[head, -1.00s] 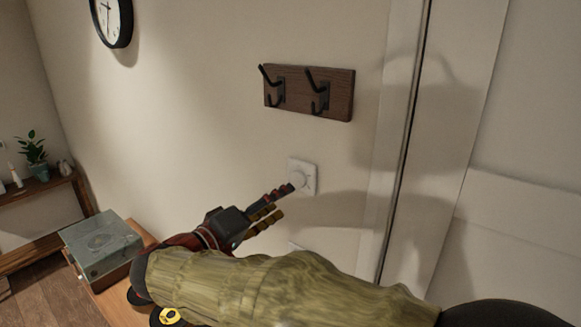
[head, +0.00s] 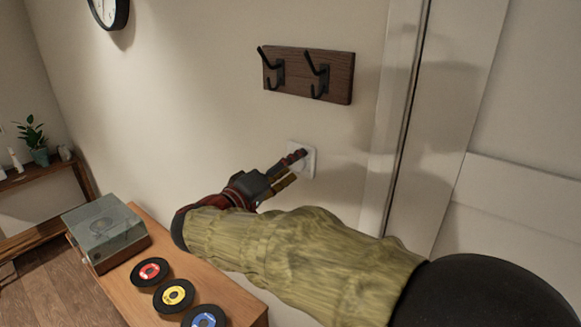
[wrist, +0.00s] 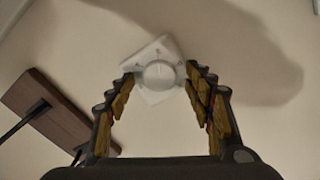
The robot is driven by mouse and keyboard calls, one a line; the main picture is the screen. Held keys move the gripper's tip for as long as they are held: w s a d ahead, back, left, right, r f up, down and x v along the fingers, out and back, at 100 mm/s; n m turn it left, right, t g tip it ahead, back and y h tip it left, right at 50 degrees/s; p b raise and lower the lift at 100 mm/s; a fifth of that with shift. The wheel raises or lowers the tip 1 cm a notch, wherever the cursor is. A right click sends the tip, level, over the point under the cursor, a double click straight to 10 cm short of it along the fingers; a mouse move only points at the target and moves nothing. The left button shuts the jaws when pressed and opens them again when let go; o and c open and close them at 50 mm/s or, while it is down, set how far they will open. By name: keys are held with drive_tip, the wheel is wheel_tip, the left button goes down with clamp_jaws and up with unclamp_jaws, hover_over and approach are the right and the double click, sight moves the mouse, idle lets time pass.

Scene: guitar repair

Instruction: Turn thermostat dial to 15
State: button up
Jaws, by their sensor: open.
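The thermostat is a small white square plate (head: 310,163) on the wall, partly hidden behind my gripper in the head view. In the wrist view its round white dial (wrist: 159,76) sits in the middle of the tilted plate (wrist: 150,52). My gripper (head: 301,164) points at the thermostat, its fingertips over the plate in the head view. In the wrist view my gripper (wrist: 160,80) is open, with one finger on each side of the dial. I cannot tell whether the fingers touch it. The dial's marks are too small to read.
A wooden hook rack (head: 308,75) is on the wall above the thermostat; it also shows in the wrist view (wrist: 45,110). A door frame (head: 398,130) stands to the right. Below left, a wooden cabinet (head: 225,287) bears a record player (head: 106,233) and several records (head: 173,295).

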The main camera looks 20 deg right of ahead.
drive_tip(key=shift+c, duration=1.1)
drive_tip(key=c, duration=1)
drive_tip(key=shift+o, duration=0.2)
drive_tip(key=shift+n, duration=0.3)
drive_tip(key=n+p, duration=0.1)
drive_tip(key=n, duration=0.4)
drive_tip(key=shift+n+p, duration=0.4)
drive_tip(key=n+p, duration=0.2)
drive_tip(key=n, duration=0.1)
drive_tip(key=shift+n, duration=0.4)
drive_tip(key=shift+n+p, duration=0.75)
drive_tip(key=shift+n, duration=0.05)
drive_tip(key=shift+f, duration=0.1)
